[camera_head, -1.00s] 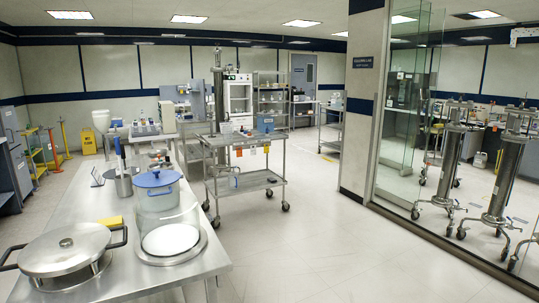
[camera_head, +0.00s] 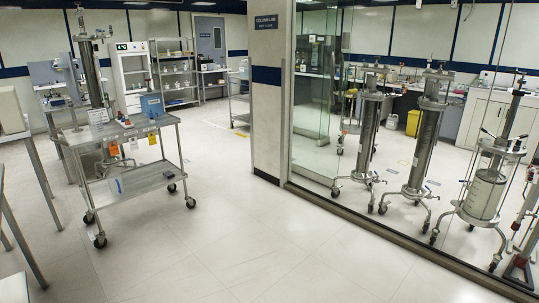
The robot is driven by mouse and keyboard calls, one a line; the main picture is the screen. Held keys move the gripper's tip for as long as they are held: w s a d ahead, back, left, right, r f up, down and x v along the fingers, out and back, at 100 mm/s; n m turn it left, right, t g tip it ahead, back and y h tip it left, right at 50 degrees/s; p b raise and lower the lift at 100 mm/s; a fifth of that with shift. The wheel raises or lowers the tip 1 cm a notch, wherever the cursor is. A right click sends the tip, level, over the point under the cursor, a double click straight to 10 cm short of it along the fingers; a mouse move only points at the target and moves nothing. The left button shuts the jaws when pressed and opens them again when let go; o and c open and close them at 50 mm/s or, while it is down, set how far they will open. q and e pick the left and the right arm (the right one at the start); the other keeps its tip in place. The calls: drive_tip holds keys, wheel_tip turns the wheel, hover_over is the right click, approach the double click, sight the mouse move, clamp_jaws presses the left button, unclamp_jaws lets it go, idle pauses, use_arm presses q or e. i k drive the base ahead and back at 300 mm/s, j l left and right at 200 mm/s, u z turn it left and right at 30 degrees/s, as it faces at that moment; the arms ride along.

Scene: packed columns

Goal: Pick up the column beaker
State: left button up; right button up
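I cannot pick out a beaker for certain in this view. Three tall steel columns on wheeled stands are behind the glass at the right: one near the door (camera_head: 368,135), a middle one (camera_head: 426,140) and a right one (camera_head: 490,180) with a clear lower section. Another tall steel column (camera_head: 90,75) rises behind the cart at the left. Small items on the cart are too small to name surely. Neither of my grippers is in view.
A steel two-shelf cart (camera_head: 150,178) on casters stands at the left, with a blue container (camera_head: 152,105) on top. A wall pillar (camera_head: 267,100) and glass partition (camera_head: 315,75) divide the room. The floor (camera_head: 240,235) in front is clear. A white cabinet (camera_head: 131,78) and shelving stand behind.

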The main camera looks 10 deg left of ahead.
sight(95, 122)
drive_tip(key=i+j+u, duration=0.15)
drive_tip(key=i+u, duration=0.25)
drive_tip(key=i, duration=0.15)
drive_tip(key=i+u, duration=0.35)
drive_tip(key=i, duration=0.25)
drive_tip(key=i+l+u, duration=0.15)
drive_tip(key=i+u, duration=0.25)
drive_tip(key=i, duration=0.15)
drive_tip(key=i+l+u, duration=0.35)
drive_tip(key=i, duration=0.85)
drive_tip(key=i+j+z, duration=0.1)
drive_tip(key=i, duration=0.55)
drive_tip(key=i+j, duration=0.15)
drive_tip(key=i, duration=0.5)
